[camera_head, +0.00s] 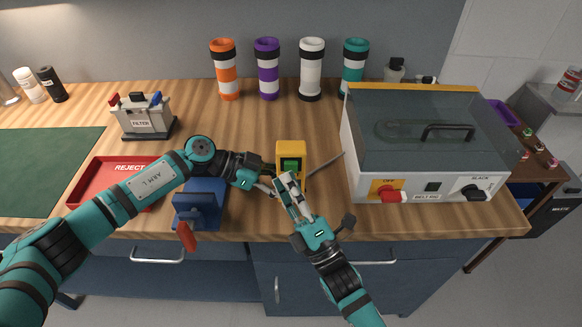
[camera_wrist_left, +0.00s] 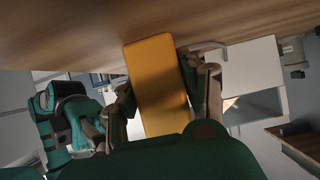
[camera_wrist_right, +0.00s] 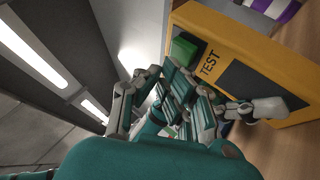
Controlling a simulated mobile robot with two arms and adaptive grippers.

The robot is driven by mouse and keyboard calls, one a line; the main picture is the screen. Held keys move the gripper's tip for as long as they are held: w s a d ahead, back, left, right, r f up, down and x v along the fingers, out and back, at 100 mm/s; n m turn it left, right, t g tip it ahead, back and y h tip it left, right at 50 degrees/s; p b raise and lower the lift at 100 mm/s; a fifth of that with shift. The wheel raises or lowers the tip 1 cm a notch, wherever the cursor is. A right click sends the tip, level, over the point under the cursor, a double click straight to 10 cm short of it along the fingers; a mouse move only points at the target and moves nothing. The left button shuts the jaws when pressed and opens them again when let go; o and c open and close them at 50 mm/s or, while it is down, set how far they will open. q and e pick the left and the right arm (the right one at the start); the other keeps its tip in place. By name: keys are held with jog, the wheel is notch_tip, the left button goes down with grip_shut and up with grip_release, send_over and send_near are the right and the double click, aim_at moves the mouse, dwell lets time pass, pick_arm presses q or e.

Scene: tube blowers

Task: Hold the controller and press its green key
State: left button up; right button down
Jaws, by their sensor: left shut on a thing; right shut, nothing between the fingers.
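The yellow controller (camera_head: 291,147) stands upright over the bench near its front edge, with its green key (camera_head: 290,165) on the face. My left gripper (camera_head: 265,176) is shut on the controller from the left; the left wrist view shows the yellow body (camera_wrist_left: 160,85) between its fingers. My right gripper (camera_head: 284,182) is shut and empty, its fingertips just in front of and below the green key. In the right wrist view the green key (camera_wrist_right: 183,50) sits beside the word TEST, close to the fingertips; I cannot tell whether they touch it.
A blue vise-like block (camera_head: 200,205) with a red handle stands left of the controller, by a red REJECT tray (camera_head: 88,180). A grey machine (camera_head: 425,150) with a red knob is at the right. Several striped tubes (camera_head: 267,70) line the back.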

jog(key=shift+s, duration=0.35)
jog(key=shift+s, duration=2.5)
pick_arm(q)
jog(key=o, duration=1.4)
